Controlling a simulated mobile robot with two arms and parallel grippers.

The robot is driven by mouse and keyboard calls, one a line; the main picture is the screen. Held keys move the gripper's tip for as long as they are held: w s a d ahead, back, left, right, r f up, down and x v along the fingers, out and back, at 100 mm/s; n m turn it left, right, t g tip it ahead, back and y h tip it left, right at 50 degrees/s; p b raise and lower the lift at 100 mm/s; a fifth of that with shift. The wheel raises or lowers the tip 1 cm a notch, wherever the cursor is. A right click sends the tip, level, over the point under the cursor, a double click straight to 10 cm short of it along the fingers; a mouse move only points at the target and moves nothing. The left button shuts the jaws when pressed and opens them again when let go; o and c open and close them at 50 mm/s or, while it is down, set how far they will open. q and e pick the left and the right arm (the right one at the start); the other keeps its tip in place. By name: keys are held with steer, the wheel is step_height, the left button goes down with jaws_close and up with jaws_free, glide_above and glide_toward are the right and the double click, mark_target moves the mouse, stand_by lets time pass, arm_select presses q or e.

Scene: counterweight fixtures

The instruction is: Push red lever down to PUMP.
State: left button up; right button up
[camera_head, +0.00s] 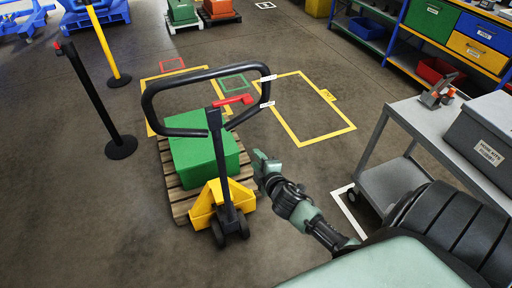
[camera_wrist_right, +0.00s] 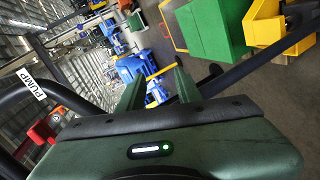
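The red lever (camera_head: 233,100) sits inside the black loop handle (camera_head: 205,73) of a yellow pallet jack (camera_head: 222,200). White labels are on the loop's right side; in the right wrist view one reads PUMP (camera_wrist_right: 35,88). The red lever shows there at the lower left (camera_wrist_right: 45,128), partly hidden. My right gripper (camera_head: 261,162) is below and right of the lever in the head view, apart from it. In the wrist view its two green fingers (camera_wrist_right: 158,88) stand apart with nothing between them. My left gripper is not in view.
A green box (camera_head: 203,148) rests on a wooden pallet (camera_head: 180,195) at the jack. A grey cart (camera_head: 400,185) with a grey case stands right of my right arm. Black (camera_head: 120,148) and yellow posts stand left. Open floor with yellow markings lies behind.

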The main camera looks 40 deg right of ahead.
steer(key=s+a+f+m+g+b, duration=0.1)
steer(key=s+f, duration=0.2)
steer(key=f, duration=0.6)
steer(key=s+a+f+m+g+y+b, duration=0.1)
steer(key=s+f, duration=0.3)
steer(key=f, duration=0.5)
steer(key=shift+f+g, duration=0.15)
steer(key=shift+g, duration=0.55)
steer(key=shift+m, duration=0.3)
